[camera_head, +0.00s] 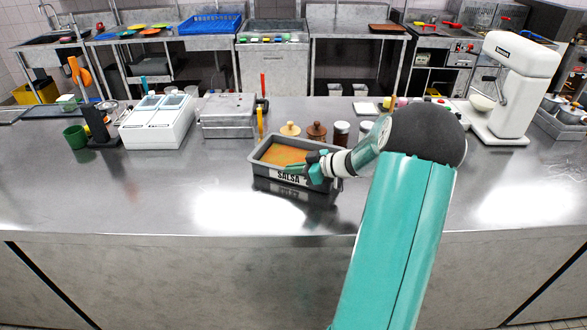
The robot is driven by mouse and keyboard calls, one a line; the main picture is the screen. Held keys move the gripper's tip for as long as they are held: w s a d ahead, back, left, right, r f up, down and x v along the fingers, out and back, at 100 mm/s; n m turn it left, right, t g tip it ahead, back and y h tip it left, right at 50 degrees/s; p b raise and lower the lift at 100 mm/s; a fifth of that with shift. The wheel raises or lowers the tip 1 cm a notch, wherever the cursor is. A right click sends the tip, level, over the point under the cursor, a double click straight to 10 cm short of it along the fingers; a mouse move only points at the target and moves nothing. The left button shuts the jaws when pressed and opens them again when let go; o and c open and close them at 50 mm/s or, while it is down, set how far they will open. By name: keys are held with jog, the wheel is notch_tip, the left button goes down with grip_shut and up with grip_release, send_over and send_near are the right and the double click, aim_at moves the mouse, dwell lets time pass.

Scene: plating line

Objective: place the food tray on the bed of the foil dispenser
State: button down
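The food tray (266,168) is a grey rectangular tray with orange food in it and a "SALSA" label on its front. It is near the middle of the steel counter, level, with a dark reflection below it; I cannot tell whether it touches the counter. My gripper (303,171), with teal fingers, is at the tray's right front rim, overlapping it in the picture. Whether the fingers are closed on the rim is too small to tell. A grey metal box-like unit (227,116) with red and yellow handles, behind and left of the tray, looks like the foil dispenser.
A white two-compartment unit (158,121), a green cup (75,136) and a black stand (98,125) are left. Jars (316,133) stand close behind the tray. A white mixer (510,85) is right. The counter's front left (130,200) is clear.

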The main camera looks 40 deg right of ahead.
jog(key=c, duration=1.6)
grip_release()
jog(key=shift+w+f, duration=0.1)
jog(key=shift+c, duration=0.2)
jog(key=shift+r, duration=0.2)
jog(key=v, duration=1.2)
jog(key=shift+a, duration=0.1)
jog(key=shift+r, duration=0.1)
